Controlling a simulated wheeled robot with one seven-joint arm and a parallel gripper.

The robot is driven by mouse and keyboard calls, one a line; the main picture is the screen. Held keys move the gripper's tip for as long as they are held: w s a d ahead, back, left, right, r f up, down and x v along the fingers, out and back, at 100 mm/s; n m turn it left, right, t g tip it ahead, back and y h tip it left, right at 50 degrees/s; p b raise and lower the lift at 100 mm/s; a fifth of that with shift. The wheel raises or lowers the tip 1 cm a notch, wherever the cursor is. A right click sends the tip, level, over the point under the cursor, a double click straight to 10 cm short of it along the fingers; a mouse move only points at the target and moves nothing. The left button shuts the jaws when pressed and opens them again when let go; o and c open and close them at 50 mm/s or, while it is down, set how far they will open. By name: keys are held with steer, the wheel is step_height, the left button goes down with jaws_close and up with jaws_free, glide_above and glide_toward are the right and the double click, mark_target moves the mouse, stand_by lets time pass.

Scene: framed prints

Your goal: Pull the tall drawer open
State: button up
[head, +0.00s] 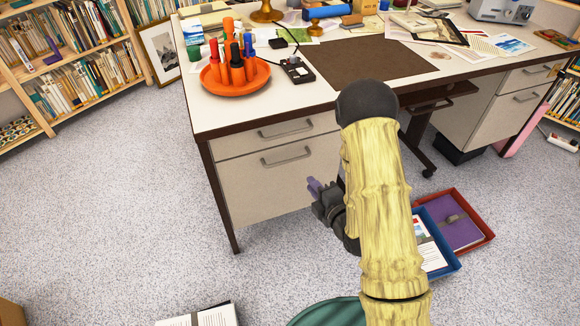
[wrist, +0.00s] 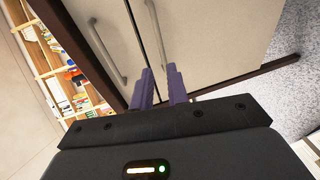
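The tall drawer (head: 262,190) is the lower, larger front in the desk's left pedestal and looks shut. Its bar handle (head: 286,156) runs across its upper part. In the wrist view the tall drawer (wrist: 215,35) fills the upper right, and its handle (wrist: 156,32) lies ahead of the fingertips. My gripper (head: 314,187) is low and to the right of the handle in the head view, in front of the desk. Its purple fingers (wrist: 160,72) are apart with nothing between them. They appear clear of the handle.
A shallower drawer (head: 228,143) with its own handle (head: 285,129) sits above. The desk leg (head: 218,195) stands left. Blue tray (head: 452,266) and red tray (head: 485,243) lie on the floor at right. Carpet (head: 130,200) left of the desk is clear.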

mark_target(290, 160)
steer(key=b+x, duration=0.7)
steer(key=x, duration=0.8)
steer(key=shift+b, duration=0.35)
steer(key=shift+s, duration=0.1)
jaws_close()
